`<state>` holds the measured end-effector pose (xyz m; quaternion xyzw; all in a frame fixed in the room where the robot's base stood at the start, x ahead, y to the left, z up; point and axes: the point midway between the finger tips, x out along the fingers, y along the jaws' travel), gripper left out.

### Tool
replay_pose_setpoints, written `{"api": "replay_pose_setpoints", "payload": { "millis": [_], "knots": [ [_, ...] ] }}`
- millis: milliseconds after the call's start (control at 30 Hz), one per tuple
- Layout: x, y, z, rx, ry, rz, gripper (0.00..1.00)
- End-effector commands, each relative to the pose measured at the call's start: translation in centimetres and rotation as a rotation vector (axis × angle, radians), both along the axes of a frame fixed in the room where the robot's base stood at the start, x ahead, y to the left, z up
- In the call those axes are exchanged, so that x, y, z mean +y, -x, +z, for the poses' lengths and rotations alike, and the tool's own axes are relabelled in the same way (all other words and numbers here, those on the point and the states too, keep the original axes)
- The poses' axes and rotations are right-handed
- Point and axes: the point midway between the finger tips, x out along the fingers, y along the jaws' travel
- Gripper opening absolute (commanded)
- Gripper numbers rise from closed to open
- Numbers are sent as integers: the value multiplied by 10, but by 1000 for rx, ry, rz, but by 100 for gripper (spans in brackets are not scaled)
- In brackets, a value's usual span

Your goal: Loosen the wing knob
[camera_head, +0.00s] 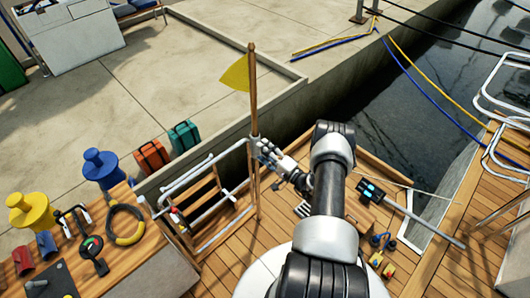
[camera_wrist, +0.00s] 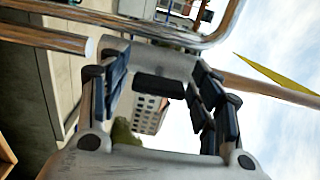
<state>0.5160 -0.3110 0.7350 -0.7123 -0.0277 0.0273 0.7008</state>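A wooden flagpole (camera_head: 253,100) with a yellow flag (camera_head: 236,76) stands upright at the stern rail. In the wrist view the pole (camera_wrist: 270,88) runs across behind my fingers, through a pale holder (camera_wrist: 150,60). A dark block on this holder (camera_wrist: 158,88), probably the wing knob, lies between my fingers. My gripper (camera_head: 268,153) is at the pole beside the rail. In the wrist view my gripper (camera_wrist: 160,95) is open, with a finger to each side of the dark block and visible gaps. The knob's wings cannot be made out, and it is not clear in the head view.
A metal rail (camera_wrist: 170,35) passes close by the holder. A boarding ladder (camera_head: 205,205) hangs left of the pole. Dock and water lie beyond; tools lie on the cockpit floor.

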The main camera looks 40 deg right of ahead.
Motion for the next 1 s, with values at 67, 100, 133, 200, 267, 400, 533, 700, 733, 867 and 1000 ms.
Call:
{"api": "replay_pose_setpoints", "payload": {
  "millis": [67,100,133,200,267,400,533,700,733,867,1000],
  "knots": [
    [0,0,0,0,-1,0,63],
    [0,0,0,0,-1,0,63],
    [0,0,0,0,-1,0,63],
    [0,0,0,0,-1,0,63],
    [0,0,0,0,-1,0,63],
    [0,5,0,0,-2,0,63],
    [-3,22,0,1,-3,-4,63],
    [-6,59,0,0,-3,-6,63],
    [-6,65,0,0,-3,-6,63],
    [-8,91,0,0,-2,-4,63],
    [-10,110,0,0,-2,-3,63]
  ]
}}
